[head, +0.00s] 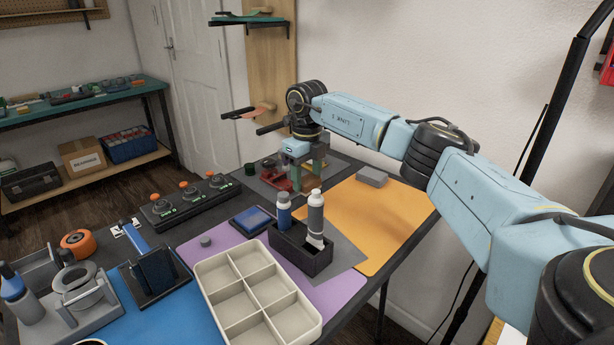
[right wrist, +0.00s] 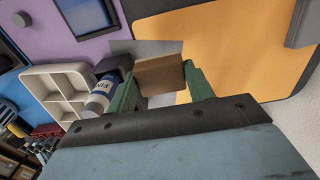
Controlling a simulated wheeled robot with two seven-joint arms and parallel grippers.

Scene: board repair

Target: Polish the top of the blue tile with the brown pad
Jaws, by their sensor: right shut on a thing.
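The brown pad (right wrist: 160,73) is between the green fingers of my right gripper (right wrist: 163,85), which is shut on it, in the right wrist view. In the head view my right gripper (head: 306,180) is at the far part of the table, behind the bottles; I cannot clearly make out the pad there. The blue tile (head: 253,220) lies in a dark frame on the purple mat, left of and nearer than the gripper. It also shows in the right wrist view at the top left (right wrist: 84,12), apart from the pad. My left gripper is not in view.
A dark holder (head: 298,254) with two bottles stands between the tile and the orange mat (head: 375,215). A cream divided tray (head: 215,297) is in front. A grey block (head: 372,177) lies on the orange mat. A dark control box (head: 190,203) stands behind the tile.

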